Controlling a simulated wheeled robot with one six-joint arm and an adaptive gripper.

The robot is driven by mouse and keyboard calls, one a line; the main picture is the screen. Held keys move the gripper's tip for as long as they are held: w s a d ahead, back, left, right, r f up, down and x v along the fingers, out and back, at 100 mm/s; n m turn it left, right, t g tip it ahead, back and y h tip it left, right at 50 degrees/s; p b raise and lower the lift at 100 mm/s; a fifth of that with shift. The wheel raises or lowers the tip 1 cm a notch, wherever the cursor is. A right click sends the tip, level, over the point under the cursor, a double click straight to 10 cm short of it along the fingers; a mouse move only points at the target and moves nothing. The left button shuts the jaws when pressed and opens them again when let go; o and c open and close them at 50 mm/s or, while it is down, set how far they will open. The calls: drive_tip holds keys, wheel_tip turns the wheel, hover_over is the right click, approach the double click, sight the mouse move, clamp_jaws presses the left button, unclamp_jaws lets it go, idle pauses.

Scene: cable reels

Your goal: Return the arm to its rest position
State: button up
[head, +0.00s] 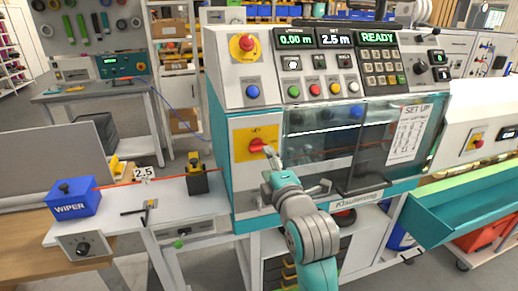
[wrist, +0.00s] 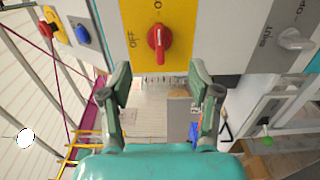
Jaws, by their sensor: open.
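My teal and grey arm (head: 308,232) reaches up to the front of the cable machine (head: 218,120). My gripper (head: 272,158) is close to a red rotary switch (head: 257,146) on a yellow plate. In the wrist view my gripper (wrist: 158,84) is open, with nothing between its fingers. The red switch (wrist: 159,40) shows just beyond the fingertips, apart from them, with an OFF label to its left. The machine displays read 0.00 m, 2.5 m and READY.
A blue WIPER block (head: 73,197) and a black and yellow piece (head: 196,178) stand on the left bench, with a red cable running between them. Clear window panels (head: 322,150) are right of the switch. A teal tray (head: 470,215) juts out at right.

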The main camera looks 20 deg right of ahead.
drive_tip(key=s+f+m+g, duration=0.1)
drive_tip(key=s+f+m, duration=0.3)
drive_tip(key=s+f, duration=0.8)
drive_tip(key=s+f+m+g, duration=0.1)
drive_tip(key=s+f+m, duration=0.4)
drive_tip(key=s+f, duration=0.6)
drive_tip(key=s+f+m, duration=0.2)
drive_tip(key=s+m, duration=0.2)
drive_tip(key=s, duration=0.9)
drive_tip(key=s+f+m+g, duration=0.1)
drive_tip(key=s+m, duration=0.4)
drive_tip(key=s, duration=0.9)
drive_tip(key=shift+f, duration=0.9)
